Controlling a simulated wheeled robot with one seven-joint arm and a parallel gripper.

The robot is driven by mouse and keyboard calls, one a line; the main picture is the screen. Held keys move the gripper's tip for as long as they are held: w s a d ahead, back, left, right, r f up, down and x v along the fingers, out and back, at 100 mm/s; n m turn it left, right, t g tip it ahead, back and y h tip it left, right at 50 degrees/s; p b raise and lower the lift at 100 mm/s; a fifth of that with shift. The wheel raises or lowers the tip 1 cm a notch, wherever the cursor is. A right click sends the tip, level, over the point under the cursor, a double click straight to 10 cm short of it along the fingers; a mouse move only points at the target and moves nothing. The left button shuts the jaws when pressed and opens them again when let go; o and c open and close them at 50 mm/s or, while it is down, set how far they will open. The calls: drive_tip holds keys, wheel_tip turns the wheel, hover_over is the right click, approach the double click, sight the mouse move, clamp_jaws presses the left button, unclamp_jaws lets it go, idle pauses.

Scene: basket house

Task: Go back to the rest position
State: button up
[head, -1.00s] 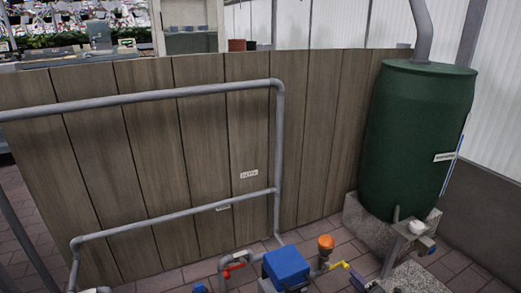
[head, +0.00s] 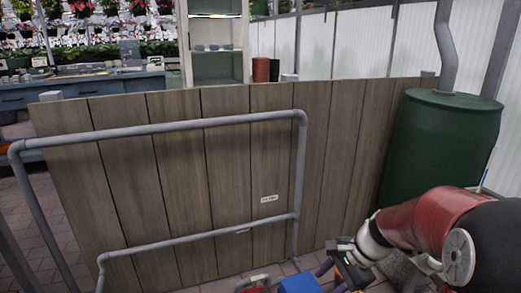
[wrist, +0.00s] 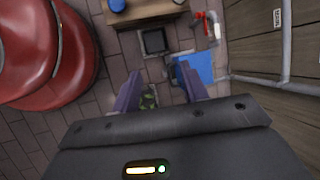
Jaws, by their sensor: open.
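My gripper (wrist: 160,84) is open in the wrist view, with its two purple-grey fingers apart and pointing down over the brick floor. No object is seen held between them. In the head view my red and black arm reaches in from the lower right, and my gripper (head: 346,264) is near the bottom, partly cut off by the frame edge. It is in front of the wooden panel wall and above a blue box (head: 298,284), which also shows in the wrist view (wrist: 196,68) just beyond the right finger.
A grey pipe frame (head: 299,185) stands before the wooden wall (head: 230,160). A green barrel (head: 440,140) is at right, partly hidden by my arm. The wrist view shows a red valve handle (wrist: 199,17) and a small dark square (wrist: 153,41) on the floor.

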drive_tip(key=s+a+r+n+t+h+p, duration=0.1)
drive_tip(key=s+r+n+t+h+p, duration=0.2)
drive_tip(key=s+r+n, duration=1)
drive_tip(key=shift+s+r+t+h+p, duration=0.3)
drive_tip(key=shift+s+r+t+h, duration=0.4)
drive_tip(key=shift+s+r+h, duration=0.85)
drive_tip(key=shift+s+a+f+y, duration=0.1)
drive_tip(key=shift+s+f+y, duration=0.25)
drive_tip(key=shift+f, duration=0.05)
